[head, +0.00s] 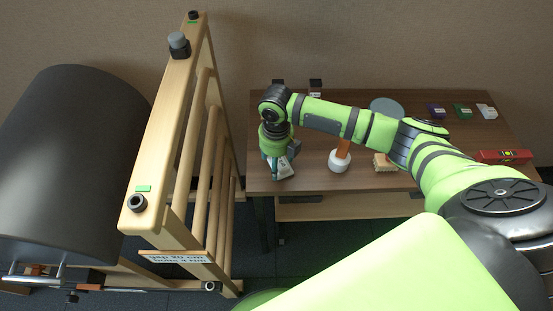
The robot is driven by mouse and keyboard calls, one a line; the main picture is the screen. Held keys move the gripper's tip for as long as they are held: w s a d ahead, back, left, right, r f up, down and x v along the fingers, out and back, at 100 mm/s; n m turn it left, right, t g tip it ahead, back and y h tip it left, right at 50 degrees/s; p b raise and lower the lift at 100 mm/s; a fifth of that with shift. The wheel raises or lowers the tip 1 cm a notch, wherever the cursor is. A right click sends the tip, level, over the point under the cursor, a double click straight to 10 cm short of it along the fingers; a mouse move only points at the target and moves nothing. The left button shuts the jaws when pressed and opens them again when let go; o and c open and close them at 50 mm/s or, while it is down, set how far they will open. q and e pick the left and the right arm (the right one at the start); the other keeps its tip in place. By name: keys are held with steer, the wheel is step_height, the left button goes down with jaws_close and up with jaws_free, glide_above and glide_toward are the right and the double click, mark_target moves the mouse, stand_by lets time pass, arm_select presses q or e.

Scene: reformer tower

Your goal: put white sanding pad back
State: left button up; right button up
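A small whitish block (487,111) lies at the far right of the brown table, in a row beside a green block and a purple block. It may be the white sanding pad. My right gripper (279,168) points down over the table's left front part, far to the left of that row. A white piece with dark marks (285,168) shows at its fingertips; I cannot tell whether the fingers hold it or what it is. My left gripper is not in view.
On the table (330,104) are a white-based tool with an orange handle (340,160), a beige block (384,162), a grey disc (386,106), and a red level (503,156). A wooden frame (170,130) and dark roller (70,160) stand left.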

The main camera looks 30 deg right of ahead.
steer(key=shift+f, duration=0.15)
steer(key=o, duration=1.1)
step_height(320, 180, up, 12)
steer(key=shift+r, duration=0.2)
